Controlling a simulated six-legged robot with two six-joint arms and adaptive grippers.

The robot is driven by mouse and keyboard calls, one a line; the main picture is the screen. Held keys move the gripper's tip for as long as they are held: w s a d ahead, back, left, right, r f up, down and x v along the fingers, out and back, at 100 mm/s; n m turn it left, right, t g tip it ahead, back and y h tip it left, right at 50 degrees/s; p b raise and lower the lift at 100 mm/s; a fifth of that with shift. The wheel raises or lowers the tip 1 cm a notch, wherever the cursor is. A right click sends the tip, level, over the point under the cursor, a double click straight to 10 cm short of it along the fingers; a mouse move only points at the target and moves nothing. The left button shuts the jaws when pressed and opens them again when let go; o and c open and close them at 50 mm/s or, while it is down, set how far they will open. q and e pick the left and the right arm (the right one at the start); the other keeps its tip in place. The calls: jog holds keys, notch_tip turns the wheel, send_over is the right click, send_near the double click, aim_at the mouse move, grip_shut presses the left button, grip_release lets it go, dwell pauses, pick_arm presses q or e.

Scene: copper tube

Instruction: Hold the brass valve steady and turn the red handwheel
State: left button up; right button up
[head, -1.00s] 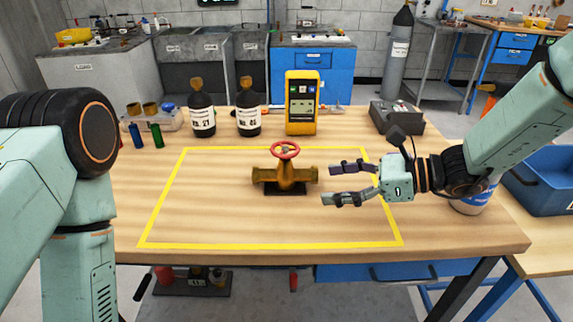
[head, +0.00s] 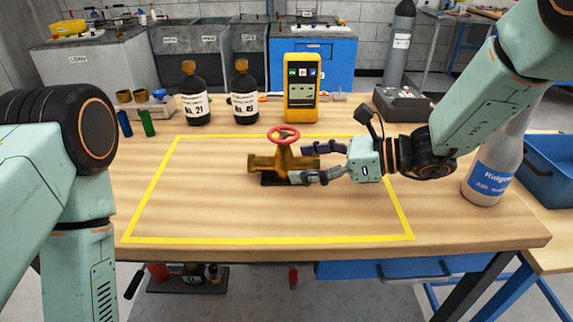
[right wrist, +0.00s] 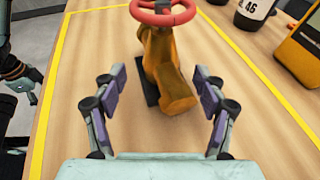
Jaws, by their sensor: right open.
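The brass valve (head: 263,163) stands upright on a dark base inside the yellow taped outline, with the red handwheel (head: 283,129) on top. My right gripper (head: 305,163) comes in from the right, its open fingers at the valve's right pipe end. In the right wrist view, the fingers (right wrist: 158,71) lie either side of the brass pipe end (right wrist: 176,92), with gaps showing on both sides. The handwheel (right wrist: 165,18) is beyond the fingertips. My left arm fills the left of the head view, where its gripper is hidden. A dark and teal part at the wrist view's left edge may be it.
A yellow meter (head: 301,90), two dark bottles (head: 196,105) and a grey box (head: 402,103) stand behind the outline. A white bottle (head: 490,175) stands at the right, below my right arm. The wooden tabletop (head: 240,215) in front of the valve is clear.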

aim_at(301, 162)
jog(key=shift+x, duration=1.05)
jog(key=shift+w+a+f+b, duration=0.25)
jog(key=shift+a+b, duration=0.1)
jog(key=shift+a, duration=0.4)
jog(key=shift+s+r, duration=0.1)
jog(key=shift+c, duration=0.2)
jog(key=c, duration=0.9)
